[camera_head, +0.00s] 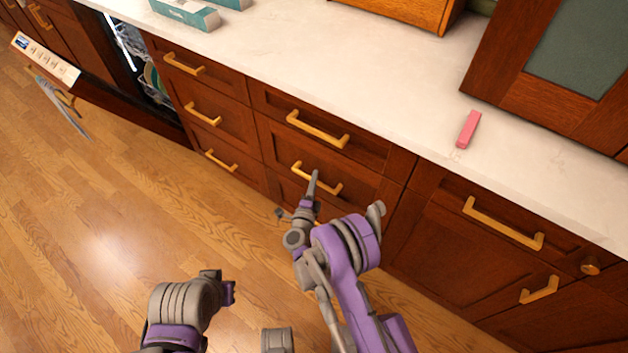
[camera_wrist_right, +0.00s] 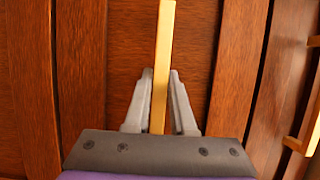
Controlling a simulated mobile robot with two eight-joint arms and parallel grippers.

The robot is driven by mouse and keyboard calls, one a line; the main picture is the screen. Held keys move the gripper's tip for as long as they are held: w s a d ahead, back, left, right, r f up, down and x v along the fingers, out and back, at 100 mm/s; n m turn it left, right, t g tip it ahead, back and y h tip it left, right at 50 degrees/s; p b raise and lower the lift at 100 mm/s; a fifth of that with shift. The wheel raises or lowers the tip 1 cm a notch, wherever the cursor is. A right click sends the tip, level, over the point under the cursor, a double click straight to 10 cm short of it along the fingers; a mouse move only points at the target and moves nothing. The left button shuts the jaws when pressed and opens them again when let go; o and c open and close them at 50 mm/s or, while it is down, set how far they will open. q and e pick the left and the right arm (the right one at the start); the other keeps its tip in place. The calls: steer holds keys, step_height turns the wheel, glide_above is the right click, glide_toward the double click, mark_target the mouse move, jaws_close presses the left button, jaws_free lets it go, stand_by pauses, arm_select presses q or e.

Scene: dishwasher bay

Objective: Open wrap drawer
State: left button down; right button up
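A column of dark wood drawers stands under the counter, and all of its drawers are closed. My right gripper (camera_head: 313,187) is at the yellow bar handle (camera_head: 328,186) of the middle drawer (camera_head: 350,180). In the right wrist view the handle (camera_wrist_right: 164,50) runs between the two grey fingers (camera_wrist_right: 161,85), which lie close against it on both sides. The pictures do not label which drawer is the wrap drawer. Part of my left arm shows at the bottom of the head view, but its fingers do not show.
An open dishwasher (camera_head: 135,60) is at the left, its door (camera_head: 120,110) lowered. Closed drawers with yellow handles (camera_head: 203,114) lie between. The pale counter (camera_head: 350,60) holds a pink block (camera_head: 468,129) and teal boxes (camera_head: 185,13). The wooden floor (camera_head: 100,230) at left is clear.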

jaws_close()
stand_by(1.1)
